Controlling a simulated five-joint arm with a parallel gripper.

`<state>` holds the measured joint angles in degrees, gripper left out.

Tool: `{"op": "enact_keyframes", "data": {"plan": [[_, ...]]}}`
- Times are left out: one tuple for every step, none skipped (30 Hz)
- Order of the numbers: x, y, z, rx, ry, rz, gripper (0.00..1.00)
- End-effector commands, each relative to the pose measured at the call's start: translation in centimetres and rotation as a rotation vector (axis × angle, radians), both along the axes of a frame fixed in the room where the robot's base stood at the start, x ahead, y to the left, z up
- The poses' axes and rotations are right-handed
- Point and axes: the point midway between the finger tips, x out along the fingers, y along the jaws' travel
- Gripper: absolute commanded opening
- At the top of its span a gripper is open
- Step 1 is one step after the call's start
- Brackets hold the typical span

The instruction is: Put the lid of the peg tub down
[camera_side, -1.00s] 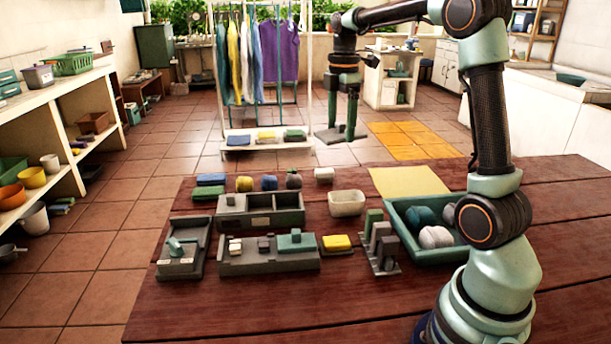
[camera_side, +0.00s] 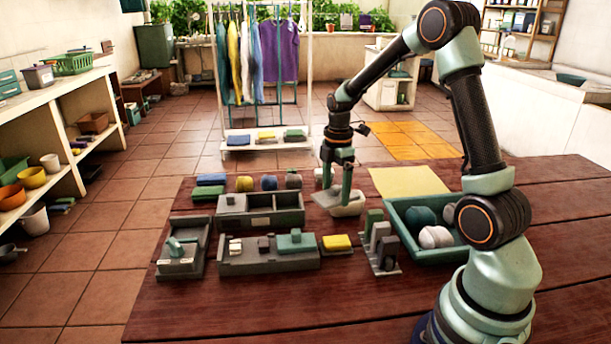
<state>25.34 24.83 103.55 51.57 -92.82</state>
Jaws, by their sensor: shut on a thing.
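The cream peg tub (camera_side: 352,210) stands on the dark red table, left of the teal tray. My gripper (camera_side: 340,198) points down over the tub and is shut on the grey lid (camera_side: 324,199). The flat lid is low, at the tub's left and rim. The fingers hide part of it and part of the tub's opening. I cannot tell whether the lid touches the tub or the table.
A teal tray (camera_side: 398,205) with round balls stands at the right, with a yellow cloth (camera_side: 408,181) behind it. Left are a grey compartment box (camera_side: 261,221), a lower block tray (camera_side: 268,266) and a small grey holder (camera_side: 182,262). An upright rack (camera_side: 381,252) stands in front.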

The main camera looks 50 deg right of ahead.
Motion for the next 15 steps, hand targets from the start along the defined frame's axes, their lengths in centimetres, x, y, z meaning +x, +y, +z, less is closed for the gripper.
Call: {"op": "enact_keyframes", "data": {"plan": [[-0.1,0.0,-0.4,0.001,0.003,0.0,0.33],[-0.1,0.0,-0.8,0.002,0.004,0.0,0.33],[-0.1,0.0,-1.3,0.002,0.004,0.0,0.33],[-0.1,0.1,-1.8,0.002,0.005,0.0,0.33],[-0.1,0.1,-2.3,0.002,0.005,0.0,0.33],[-0.1,0.0,-2.9,0.002,0.005,0.0,0.33],[-0.1,0.0,-3.3,0.002,0.005,0.0,0.33],[-0.1,0.0,-3.6,0.002,0.004,0.0,0.33],[-0.1,0.0,-3.9,0.001,0.003,0.0,0.33],[-0.1,0.0,-4.1,0.001,0.003,0.0,0.33],[-0.1,0.0,-4.3,0.001,0.002,0.0,0.33],[0.0,0.0,-4.4,0.0,0.001,0.0,0.33],[0.0,0.0,-4.4,0.0,0.0,0.0,0.33],[0.0,0.0,-4.4,0.0,0.0,0.0,0.33],[0.0,0.0,-4.3,0.0,0.0,0.0,0.33]]}}
